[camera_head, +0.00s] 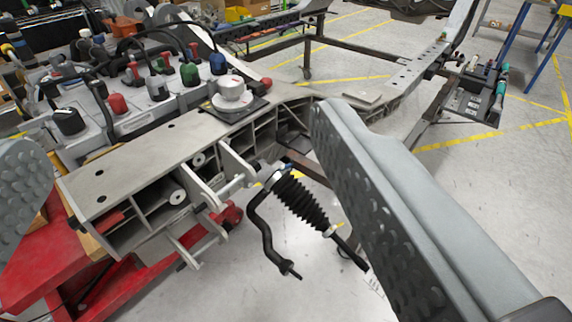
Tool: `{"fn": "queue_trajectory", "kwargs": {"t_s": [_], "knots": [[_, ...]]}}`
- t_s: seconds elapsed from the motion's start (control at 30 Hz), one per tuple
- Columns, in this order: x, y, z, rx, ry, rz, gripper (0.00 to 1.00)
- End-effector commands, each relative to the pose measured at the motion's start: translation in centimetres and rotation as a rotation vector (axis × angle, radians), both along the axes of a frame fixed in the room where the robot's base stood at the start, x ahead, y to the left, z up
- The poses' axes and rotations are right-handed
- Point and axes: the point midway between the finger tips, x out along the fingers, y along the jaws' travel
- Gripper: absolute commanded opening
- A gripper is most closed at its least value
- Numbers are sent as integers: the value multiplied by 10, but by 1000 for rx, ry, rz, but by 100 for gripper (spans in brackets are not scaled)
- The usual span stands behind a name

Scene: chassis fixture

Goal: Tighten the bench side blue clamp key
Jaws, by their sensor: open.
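A blue clamp key (217,63) stands upright at the back right of a row of colored keys on the grey fixture, near the top left of the view. My gripper (174,130) is open and empty. Its left finger shows only partly at the left edge, and its right finger reaches in from the lower right. The blue key lies beyond the fingertips, apart from both. Its lower part is partly hidden by the parts around it, and I cannot tell its turn angle.
A metal chassis beam (125,180) lies in front, over a red stand (50,265). Open floor shows at right.

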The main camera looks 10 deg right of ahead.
Motion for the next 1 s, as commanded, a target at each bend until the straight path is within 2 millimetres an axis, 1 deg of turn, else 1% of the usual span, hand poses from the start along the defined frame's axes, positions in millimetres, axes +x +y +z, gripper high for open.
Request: {"fn": "queue_trajectory", "kwargs": {"t_s": [0.07,0.17,0.23,0.27,0.37,0.57,0.8,1.0], "knots": [[0,0,0,0,0,0,81],[1,0,0,-1,4,-1,63],[6,-2,-1,-6,21,-6,49],[10,-3,-1,-8,33,-9,47],[27,-8,-5,-26,95,-20,47],[72,-26,-17,-68,275,-39,47],[123,-48,-37,-105,491,-24,47],[161,-69,-57,-121,662,17,47]]}}
